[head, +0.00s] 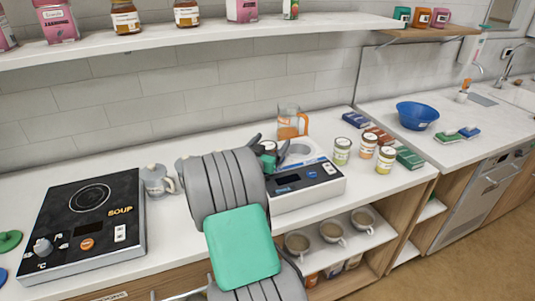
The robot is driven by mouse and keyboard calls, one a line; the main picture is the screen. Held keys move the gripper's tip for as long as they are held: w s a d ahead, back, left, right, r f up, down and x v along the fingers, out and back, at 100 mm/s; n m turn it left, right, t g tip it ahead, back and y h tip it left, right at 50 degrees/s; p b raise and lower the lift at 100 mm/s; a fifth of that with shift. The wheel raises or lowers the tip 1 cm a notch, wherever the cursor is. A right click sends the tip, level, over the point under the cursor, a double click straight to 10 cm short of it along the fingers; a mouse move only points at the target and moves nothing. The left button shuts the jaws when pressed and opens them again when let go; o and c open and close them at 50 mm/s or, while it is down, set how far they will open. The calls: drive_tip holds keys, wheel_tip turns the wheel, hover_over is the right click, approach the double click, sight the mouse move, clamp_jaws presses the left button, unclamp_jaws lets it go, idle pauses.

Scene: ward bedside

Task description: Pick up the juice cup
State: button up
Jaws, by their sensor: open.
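A clear cup with orange contents and an orange handle (288,124), which looks like the juice cup, stands upright on the counter near the back wall, behind a white and blue appliance. My gripper (269,143) is open, in front of the cup and a little to its left in the picture. Its dark fingers are spread and seem apart from the cup. A small dark-topped item shows between or behind the fingers; I cannot tell which. My arm hides part of the counter and of the appliance's left side.
The white and blue appliance (318,191) stands just right of my gripper. Several jars (342,151) and boxes stand to its right. A black SOUP hotplate (84,225) and a grey lidded pot (156,181) are at left. A shelf (210,42) with jars hangs above.

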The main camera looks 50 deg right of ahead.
drive_tip(key=shift+c, duration=0.3)
drive_tip(key=c, duration=1.7)
drive_tip(key=shift+c, duration=0.2)
drive_tip(key=shift+r, duration=0.2)
